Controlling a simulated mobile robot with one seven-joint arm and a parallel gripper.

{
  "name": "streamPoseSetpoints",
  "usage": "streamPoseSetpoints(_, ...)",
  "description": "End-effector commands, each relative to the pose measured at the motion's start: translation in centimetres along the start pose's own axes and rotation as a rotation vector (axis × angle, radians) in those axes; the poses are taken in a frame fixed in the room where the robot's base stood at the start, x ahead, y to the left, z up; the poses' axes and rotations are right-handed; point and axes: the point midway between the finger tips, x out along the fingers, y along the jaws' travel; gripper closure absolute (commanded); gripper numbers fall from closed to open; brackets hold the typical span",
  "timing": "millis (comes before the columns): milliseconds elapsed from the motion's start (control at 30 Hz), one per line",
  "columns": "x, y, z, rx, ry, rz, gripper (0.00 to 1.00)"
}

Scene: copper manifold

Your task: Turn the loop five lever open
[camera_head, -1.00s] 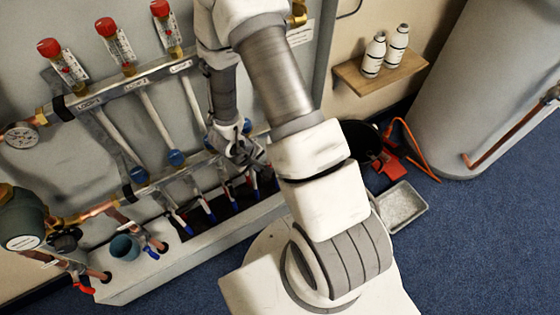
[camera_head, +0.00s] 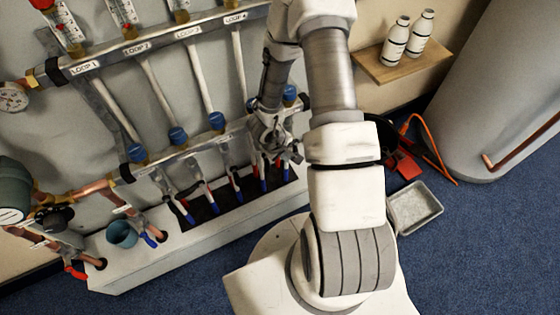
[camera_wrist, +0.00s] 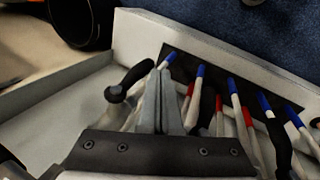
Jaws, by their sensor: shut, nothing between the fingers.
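The copper and steel manifold shows labels for loops 1 to 4 in the head view, with the loop 4 label (camera_head: 235,18) nearest my arm. The loop five label is hidden behind my arm. My gripper (camera_head: 287,150) is low at the manifold's right end, over the pipe tails. In the wrist view my gripper (camera_wrist: 167,75) is shut and empty, fingers together. A black lever (camera_wrist: 128,82) stands just left of the fingers, at the row's end. Another black lever (camera_wrist: 206,98) is right of them. Touching cannot be told, and no lever label is readable.
Red- and blue-ended pipes (camera_wrist: 235,95) rise from a dark slot in the white ledge (camera_head: 190,248). A black bucket (camera_wrist: 85,20) stands beyond. A grey tray (camera_head: 415,207), a shelf with two bottles (camera_head: 395,62) and a large cylinder (camera_head: 500,90) are at the right.

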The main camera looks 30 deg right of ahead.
Motion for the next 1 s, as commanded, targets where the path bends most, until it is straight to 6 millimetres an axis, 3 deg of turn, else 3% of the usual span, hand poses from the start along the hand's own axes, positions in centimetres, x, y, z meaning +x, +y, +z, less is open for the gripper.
streamPoseSetpoints(1000,0.9,1.7,0.1,-0.006,-0.019,0.098,1.0)
